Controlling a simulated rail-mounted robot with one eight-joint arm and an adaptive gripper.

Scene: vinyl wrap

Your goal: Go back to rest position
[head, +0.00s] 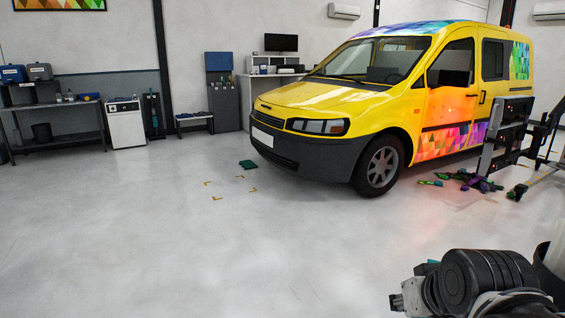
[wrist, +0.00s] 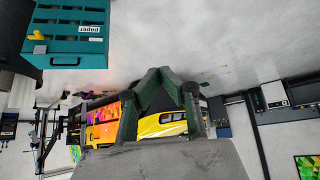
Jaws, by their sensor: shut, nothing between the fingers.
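My gripper (wrist: 160,73) shows in the wrist view, its dark green fingers closed together at the tips with nothing between them. The wrist picture is upside down, with the floor at the top. In the head view, part of my arm (head: 488,280) is folded at the lower right corner, and the fingers cannot be made out there. The yellow van (head: 330,95) with colourful wrap on its side stands well beyond my arm. It also shows upside down behind the fingers in the wrist view (wrist: 172,125).
A teal box labelled "paper" (wrist: 68,40) is at the upper left of the wrist view. A dark wheeled stand (head: 505,135) is beside the van, with several small items (head: 470,180) on the floor. A dark green object (head: 249,164) lies before the van.

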